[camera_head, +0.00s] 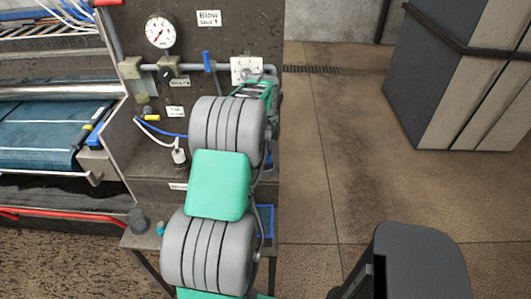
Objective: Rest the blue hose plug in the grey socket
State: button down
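A thin blue hose (171,133) runs from the left part of the dark machine panel and passes behind my arm. I cannot make out a blue plug on its end; that end is hidden by the arm. A small dark grey cylindrical fitting (139,221) stands on the machine's lower ledge, left of my arm; I cannot tell whether it is the grey socket. My arm reaches up the middle of the view to the panel. The green, slotted far end of it, at my gripper (260,89), lies below a white label. Its fingertips cannot be made out, nor whether it holds anything.
A pressure gauge (160,31), a grey pipe (185,67) and a blue lever (207,61) are on the panel. A blue rug (38,135) lies on rollers at left. A blue tray (266,221) is partly hidden behind my arm.

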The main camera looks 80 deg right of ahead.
jog(key=c, duration=0.8)
grip_release()
jog(key=shift+c, duration=0.2)
jog(key=shift+r, duration=0.1)
notch_tip(320, 180, up, 8)
jog(key=shift+f+b, duration=0.15)
jog(key=shift+b, duration=0.15)
